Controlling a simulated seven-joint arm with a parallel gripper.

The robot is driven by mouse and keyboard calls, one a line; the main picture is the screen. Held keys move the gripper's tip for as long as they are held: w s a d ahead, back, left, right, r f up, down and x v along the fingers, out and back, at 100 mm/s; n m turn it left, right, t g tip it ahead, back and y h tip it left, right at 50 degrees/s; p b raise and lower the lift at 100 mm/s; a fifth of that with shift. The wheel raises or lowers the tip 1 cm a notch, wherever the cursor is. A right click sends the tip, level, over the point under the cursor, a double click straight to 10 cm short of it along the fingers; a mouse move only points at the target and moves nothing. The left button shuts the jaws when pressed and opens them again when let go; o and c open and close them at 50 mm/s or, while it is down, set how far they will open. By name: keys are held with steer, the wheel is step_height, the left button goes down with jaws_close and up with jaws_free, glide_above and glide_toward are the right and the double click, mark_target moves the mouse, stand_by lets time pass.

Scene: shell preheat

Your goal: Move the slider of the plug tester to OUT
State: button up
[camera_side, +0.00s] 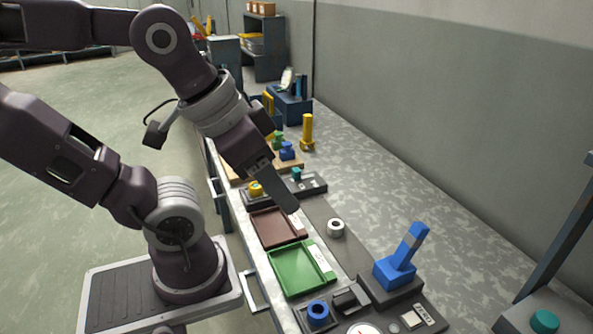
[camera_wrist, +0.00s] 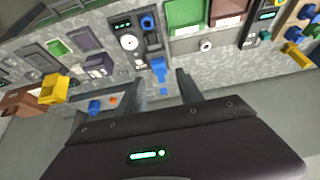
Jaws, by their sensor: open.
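My gripper (camera_side: 288,203) is open and empty, raised above the bench in the side view, where it overlaps the brown tray's edge. In the wrist view its two fingers (camera_wrist: 163,93) stand apart, with the blue lever (camera_wrist: 158,68) beyond the gap. No label naming the plug tester or OUT is readable, so I cannot tell which device is the plug tester or where its slider stands.
A brown tray (camera_side: 260,231) and a green tray (camera_side: 293,274) lie on the bench. A yellow post (camera_side: 307,130) stands farther back.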

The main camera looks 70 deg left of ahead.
steer(key=w+a+r+n, duration=0.1)
steer(key=w+a+n, duration=0.45)
steer(key=w, duration=0.55)
steer(key=n+g+y, duration=0.5)
steer(key=n+g, duration=0.1)
steer(key=n, duration=0.7)
glide_above(297, 169)
steer(key=d, duration=0.3)
step_height(297, 169, down, 23)
steer(key=shift+m, duration=0.25)
steer(key=x, duration=0.7)
steer(key=shift+f, duration=0.15)
steer(key=shift+h, duration=0.3)
jaws_close()
